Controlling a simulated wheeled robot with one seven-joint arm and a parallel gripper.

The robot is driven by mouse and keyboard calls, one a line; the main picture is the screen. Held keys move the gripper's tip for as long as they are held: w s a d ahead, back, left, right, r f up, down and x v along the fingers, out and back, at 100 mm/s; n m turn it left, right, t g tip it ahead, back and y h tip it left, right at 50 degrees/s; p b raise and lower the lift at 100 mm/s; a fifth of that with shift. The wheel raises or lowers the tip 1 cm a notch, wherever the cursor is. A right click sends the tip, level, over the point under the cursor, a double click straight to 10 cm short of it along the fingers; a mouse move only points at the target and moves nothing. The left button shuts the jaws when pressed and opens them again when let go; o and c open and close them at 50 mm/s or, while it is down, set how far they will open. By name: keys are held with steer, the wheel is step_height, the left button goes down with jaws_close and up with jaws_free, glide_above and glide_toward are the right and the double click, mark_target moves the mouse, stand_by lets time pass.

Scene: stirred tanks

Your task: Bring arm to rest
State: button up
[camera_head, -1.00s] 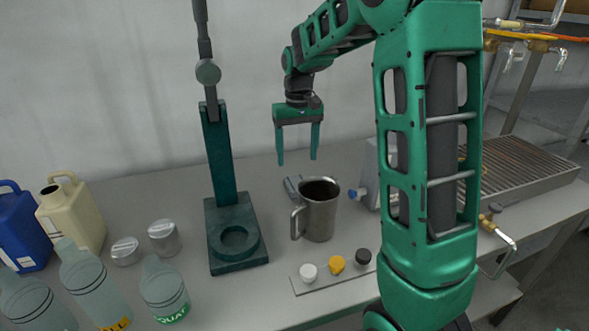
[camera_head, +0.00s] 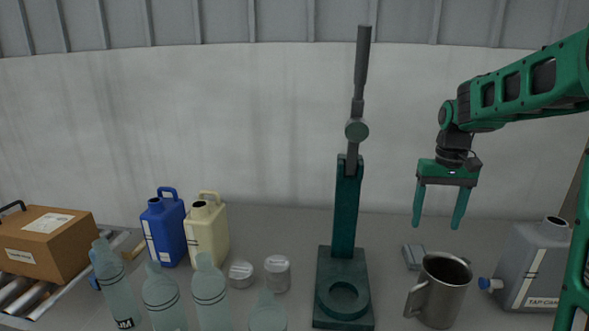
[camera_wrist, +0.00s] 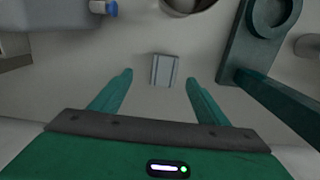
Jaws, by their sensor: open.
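My gripper (camera_head: 438,222) is green, points down and hangs above the bench with its two fingers spread and nothing between them. In the wrist view my gripper (camera_wrist: 160,82) is also open and empty, above a small grey block (camera_wrist: 164,70) on the bench. The grey block (camera_head: 413,256) lies behind the metal mug (camera_head: 440,292). My arm (camera_head: 520,85) reaches in from the right edge, bent down at the wrist.
A green stand (camera_head: 345,215) with a ring base rises left of my gripper. A grey can (camera_head: 535,265) with a blue tap is at right. Blue (camera_head: 164,228) and cream (camera_head: 207,232) jugs, several bottles and a brown box (camera_head: 45,243) stand at left.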

steer(key=s+d+r, duration=0.2)
steer(key=s+r, duration=0.1)
steer(key=s, duration=0.8)
steer(key=s+f+m, duration=0.2)
steer(key=s+f, duration=0.2)
steer(key=s, duration=0.6)
steer(key=s+a+f+m, duration=0.1)
steer(key=s+f, duration=0.3)
steer(key=s, duration=0.6)
steer(key=shift+s+f+m, duration=0.2)
steer(key=shift+s+m, duration=0.1)
steer(key=shift+m, duration=0.2)
